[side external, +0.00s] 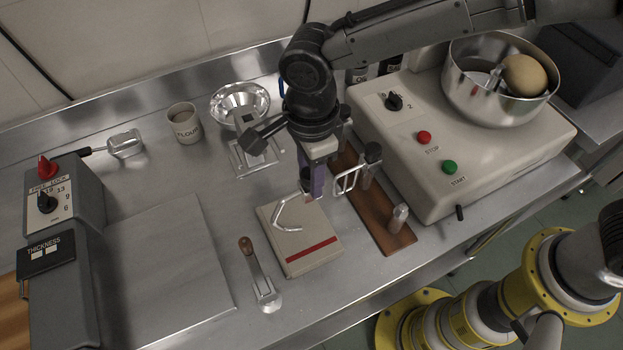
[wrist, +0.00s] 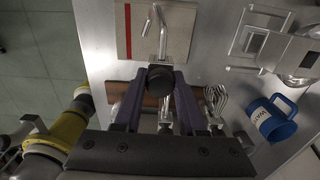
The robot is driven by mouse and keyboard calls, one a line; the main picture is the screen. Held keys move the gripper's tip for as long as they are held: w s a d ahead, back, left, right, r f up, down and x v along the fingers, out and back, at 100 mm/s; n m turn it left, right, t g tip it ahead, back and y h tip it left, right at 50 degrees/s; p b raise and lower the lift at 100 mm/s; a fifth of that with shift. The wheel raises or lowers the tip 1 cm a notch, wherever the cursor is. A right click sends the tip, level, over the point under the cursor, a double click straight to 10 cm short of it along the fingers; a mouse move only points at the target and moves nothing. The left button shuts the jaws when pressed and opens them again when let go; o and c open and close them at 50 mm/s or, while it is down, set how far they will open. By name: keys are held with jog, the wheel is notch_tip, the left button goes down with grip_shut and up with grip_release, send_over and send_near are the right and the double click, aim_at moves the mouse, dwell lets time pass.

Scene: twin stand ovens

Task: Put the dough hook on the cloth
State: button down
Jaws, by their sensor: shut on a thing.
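The dough hook is a bent silver hook (side external: 288,217) with a dark hub, which shows between the purple fingers in the wrist view (wrist: 161,79). My gripper (side external: 312,192) is shut on the hub; its fingertips also show in the wrist view (wrist: 160,82). The cloth (side external: 302,256) is a flat beige rectangle with a red stripe; in the wrist view it lies at the top (wrist: 182,38). The hook's bent end is over the cloth. I cannot tell whether it touches it.
A brown wooden rack (side external: 386,232) with upright attachments stands right of the cloth, before the mixer base (side external: 440,150) and its steel bowl (side external: 462,75). A wooden-handled tool (side external: 260,278) lies left of the cloth. A blue jug (wrist: 272,122) shows in the wrist view.

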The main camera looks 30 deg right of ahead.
jog(key=shift+f, duration=1.1)
jog(key=shift+f, duration=0.1)
jog(key=shift+c, duration=2.4)
grip_release()
notch_tip(320, 180, up, 12)
jog(key=shift+s+r, duration=0.1)
